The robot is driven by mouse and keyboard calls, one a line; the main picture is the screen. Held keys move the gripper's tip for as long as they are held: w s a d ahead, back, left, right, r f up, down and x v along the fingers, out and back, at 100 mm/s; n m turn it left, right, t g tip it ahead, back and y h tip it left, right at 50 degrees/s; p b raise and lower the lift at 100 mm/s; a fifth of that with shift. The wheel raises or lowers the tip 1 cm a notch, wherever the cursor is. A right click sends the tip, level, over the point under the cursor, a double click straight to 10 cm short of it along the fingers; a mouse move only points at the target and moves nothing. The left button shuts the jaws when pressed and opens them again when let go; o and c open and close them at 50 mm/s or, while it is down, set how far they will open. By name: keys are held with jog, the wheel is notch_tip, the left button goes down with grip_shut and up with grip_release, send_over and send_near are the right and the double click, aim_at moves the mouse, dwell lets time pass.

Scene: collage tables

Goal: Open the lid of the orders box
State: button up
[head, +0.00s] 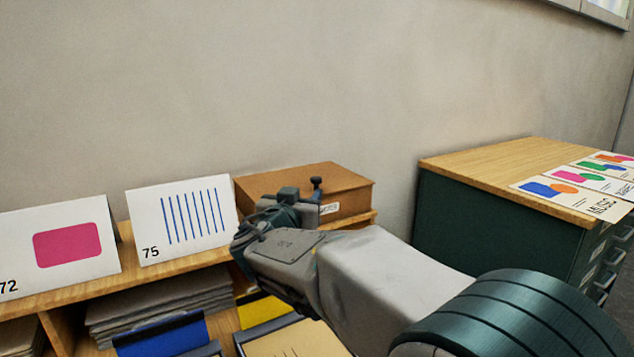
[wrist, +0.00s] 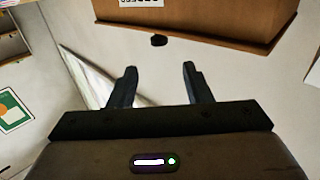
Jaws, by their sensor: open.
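The orders box (head: 345,202) is a brown box with a white label on its front, standing on the wooden shelf against the wall. Its lid (head: 305,176) looks shut. In the wrist view the box (wrist: 225,22) fills the top, with its label upside down. A small dark knob (wrist: 158,40) shows at the edge of the box there. My gripper (wrist: 157,72) is open and empty. Its two fingers point toward the knob, one to each side of its line, apart from it. In the head view my arm and wrist hide part of the box front.
A card marked 75 (head: 182,222) stands just left of the box, and a card marked 72 (head: 60,247) farther left. Paper stacks (head: 160,303) and trays lie below. A green cabinet (head: 480,215) with printed cards on its wooden top stands to the right.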

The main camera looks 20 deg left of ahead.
aim_at(316, 178)
jog(key=w, duration=0.3)
jog(key=w+p, duration=0.1)
jog(key=w, duration=0.3)
jog(key=w+a+p, duration=0.1)
jog(key=w, duration=0.3)
jog(key=shift+w, duration=0.15)
jog(key=shift+d, duration=0.1)
grip_shut()
jog(key=shift+d, duration=0.1)
